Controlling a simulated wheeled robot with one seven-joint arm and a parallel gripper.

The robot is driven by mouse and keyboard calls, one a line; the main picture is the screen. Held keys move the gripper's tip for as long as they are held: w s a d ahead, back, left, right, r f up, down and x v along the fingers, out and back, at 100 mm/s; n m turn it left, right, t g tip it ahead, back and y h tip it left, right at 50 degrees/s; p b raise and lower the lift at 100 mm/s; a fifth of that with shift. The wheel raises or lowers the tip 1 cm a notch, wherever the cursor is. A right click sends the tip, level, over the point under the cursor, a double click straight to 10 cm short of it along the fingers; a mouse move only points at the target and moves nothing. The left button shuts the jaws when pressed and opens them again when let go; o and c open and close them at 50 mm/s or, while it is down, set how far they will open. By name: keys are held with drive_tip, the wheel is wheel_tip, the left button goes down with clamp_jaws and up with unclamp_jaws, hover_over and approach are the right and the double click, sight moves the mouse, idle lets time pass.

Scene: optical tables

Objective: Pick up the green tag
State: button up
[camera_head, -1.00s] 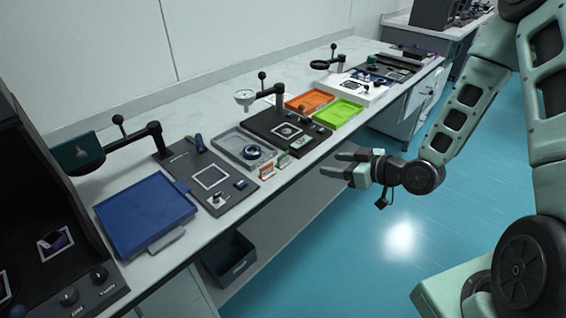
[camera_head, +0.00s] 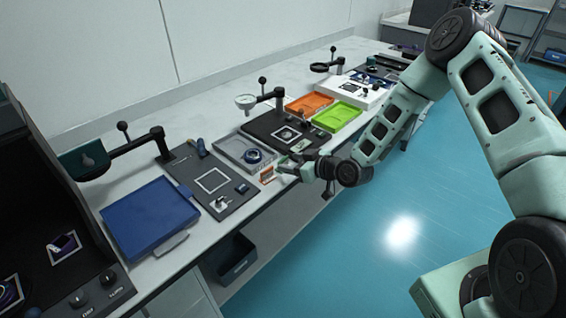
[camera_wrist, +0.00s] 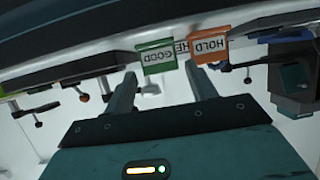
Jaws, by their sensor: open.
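The green tag (camera_wrist: 157,51) stands near the table's front edge and carries a white label reading "GOOD". In the wrist view it appears between the lines of my two fingers, at or just beyond their tips; the exact gap is unclear. My gripper (camera_wrist: 160,72) is open with nothing held. In the head view my gripper (camera_head: 284,167) is at the table's front edge and largely hides the green tag. An orange tag (camera_head: 267,175) stands just left of it there. In the wrist view this orange tag (camera_wrist: 210,44), labelled "HOLD", is beside the right finger's tip.
A grey tray (camera_head: 228,152) with a dark blue ring lies behind the tags. A black board (camera_head: 262,124) and a dark grey board (camera_head: 232,203) flank it. Orange (camera_head: 308,98) and green trays (camera_head: 350,112) are farther back. A blue box (camera_head: 150,220) sits left.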

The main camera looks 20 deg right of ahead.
drive_tip(key=shift+x, duration=0.95)
drive_tip(key=c, duration=0.7)
drive_tip(key=shift+c, duration=0.2)
drive_tip(key=shift+r, duration=0.1)
wheel_tip(320, 180, up, 10)
drive_tip(key=b, duration=0.2)
drive_tip(key=s+d+f+m+t+h, duration=0.2)
drive_tip(key=s+d+f+m+h, duration=0.5)
drive_tip(key=s+d+f, duration=0.3)
drive_tip(key=w+a+r+n+g+y, duration=0.2)
drive_tip(key=w+a+r+n+y, duration=0.5)
drive_tip(key=w+a+r, duration=0.2)
drive_tip(key=shift+w+a+r, duration=0.4)
drive_tip(key=shift+w+a, duration=0.1)
